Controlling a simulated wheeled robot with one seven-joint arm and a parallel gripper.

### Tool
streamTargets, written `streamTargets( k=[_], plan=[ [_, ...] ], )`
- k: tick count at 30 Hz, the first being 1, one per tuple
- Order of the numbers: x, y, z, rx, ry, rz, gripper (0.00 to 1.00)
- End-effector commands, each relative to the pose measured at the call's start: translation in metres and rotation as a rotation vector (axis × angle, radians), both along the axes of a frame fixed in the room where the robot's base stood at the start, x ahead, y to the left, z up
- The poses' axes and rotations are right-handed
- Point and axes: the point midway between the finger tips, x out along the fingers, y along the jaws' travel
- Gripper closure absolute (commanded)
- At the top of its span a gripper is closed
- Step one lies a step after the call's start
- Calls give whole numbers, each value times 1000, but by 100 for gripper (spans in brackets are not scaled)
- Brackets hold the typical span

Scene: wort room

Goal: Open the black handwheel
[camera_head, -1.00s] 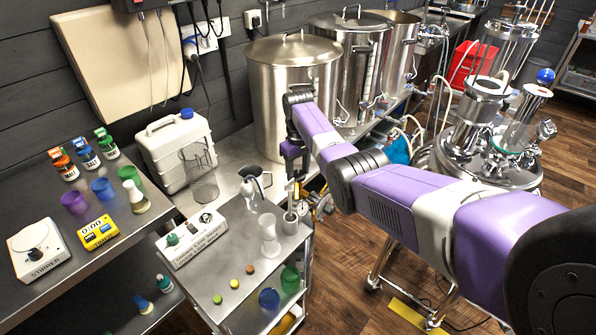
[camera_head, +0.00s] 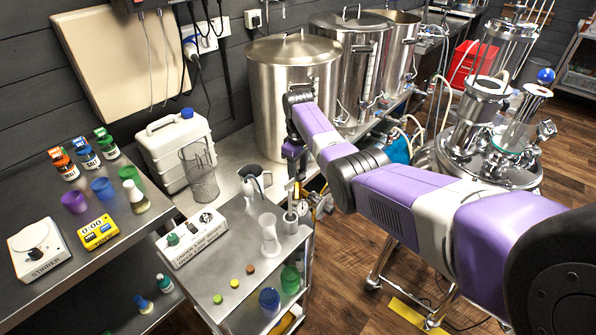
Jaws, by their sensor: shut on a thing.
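My arm reaches in from the right, and its wrist hangs in front of the nearest steel kettle (camera_head: 279,85). My gripper (camera_head: 294,170) points down below the wrist, low at the kettle's front, behind the small steel cart. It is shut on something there. The fingertips are small and partly hidden. The black handwheel cannot be made out apart from the dark gripper, so its angle does not show. Brass-yellow valve fittings (camera_head: 322,206) and a round white-faced gauge (camera_head: 302,208) show just below and right of the gripper.
The steel cart (camera_head: 228,297) with a white control box (camera_head: 192,238) and clear cylinder (camera_head: 269,236) stands close in front of the gripper. A metal jug (camera_head: 252,183) is just left. More kettles stand right, behind my arm. Wooden floor is open below the arm.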

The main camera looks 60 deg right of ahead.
Motion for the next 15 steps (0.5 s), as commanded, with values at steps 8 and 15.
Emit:
streamTargets(
  k=[8,15],
  plan=[
    [0,0,1,0,1,-1,31],
    [0,0,3,-1,-1,-1,31]
  ],
)
